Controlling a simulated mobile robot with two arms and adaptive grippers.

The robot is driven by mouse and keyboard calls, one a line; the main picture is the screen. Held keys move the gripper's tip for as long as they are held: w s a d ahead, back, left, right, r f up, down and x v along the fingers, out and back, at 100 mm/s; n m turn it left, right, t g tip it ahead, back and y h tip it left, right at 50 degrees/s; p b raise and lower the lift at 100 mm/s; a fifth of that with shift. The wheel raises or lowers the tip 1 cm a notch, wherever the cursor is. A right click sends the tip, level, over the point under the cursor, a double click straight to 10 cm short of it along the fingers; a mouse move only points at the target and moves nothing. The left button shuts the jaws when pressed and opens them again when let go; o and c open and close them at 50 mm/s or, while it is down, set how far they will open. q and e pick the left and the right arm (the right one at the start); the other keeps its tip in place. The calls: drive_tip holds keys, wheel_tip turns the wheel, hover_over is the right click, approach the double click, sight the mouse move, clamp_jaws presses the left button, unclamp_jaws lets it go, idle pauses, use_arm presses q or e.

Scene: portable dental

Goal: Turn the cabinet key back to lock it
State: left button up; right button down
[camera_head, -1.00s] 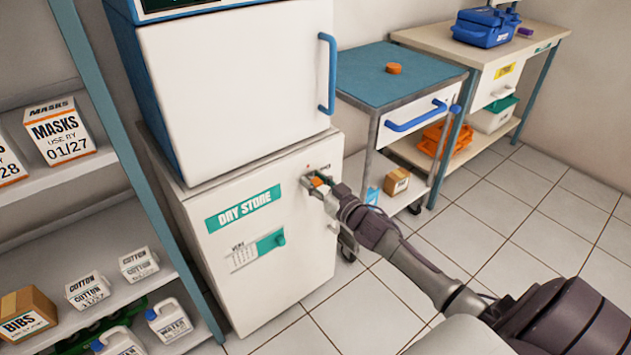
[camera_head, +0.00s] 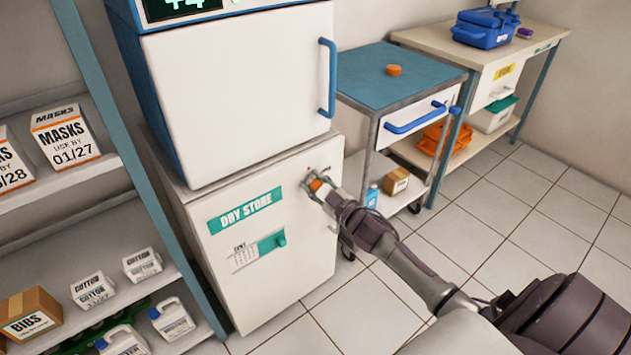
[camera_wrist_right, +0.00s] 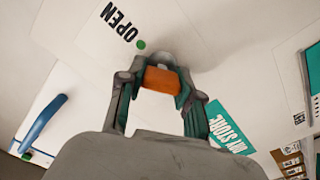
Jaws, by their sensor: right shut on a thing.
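The cabinet is the white lower unit (camera_head: 290,255) with a green "DRY STORE" label, and its door looks closed. The key has an orange head (camera_wrist_right: 162,80), which in the right wrist view lies crosswise between my fingers. My right gripper (camera_head: 317,186) is shut on this orange key head at the upper right of the cabinet front. An "OPEN" mark (camera_wrist_right: 122,22) with a green dot shows just beyond the fingers in the wrist view. My left gripper is not in view.
A white unit with a blue handle (camera_head: 327,75) stands on the cabinet. A blue-topped trolley (camera_head: 350,65) stands to the right, close to my right forearm. A stocked shelf (camera_head: 120,215) stands at left. Tiled floor is clear at right.

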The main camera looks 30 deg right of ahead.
drive_tip(key=n, duration=0.2)
drive_tip(key=shift+a+n, duration=0.1)
drive_tip(key=shift+n, duration=1.2)
drive_tip(key=shift+f+n, duration=0.15)
drive_tip(key=shift+n, duration=1.65)
drive_tip(key=shift+f+n, duration=0.1)
drive_tip(key=shift+n, duration=0.9)
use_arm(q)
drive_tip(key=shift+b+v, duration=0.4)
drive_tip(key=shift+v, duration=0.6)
use_arm(e)
drive_tip(key=shift+n, duration=0.7)
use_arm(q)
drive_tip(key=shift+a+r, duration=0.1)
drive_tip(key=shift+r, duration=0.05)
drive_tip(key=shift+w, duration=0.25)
use_arm(e)
drive_tip(key=c, duration=0.8)
unclamp_jaws()
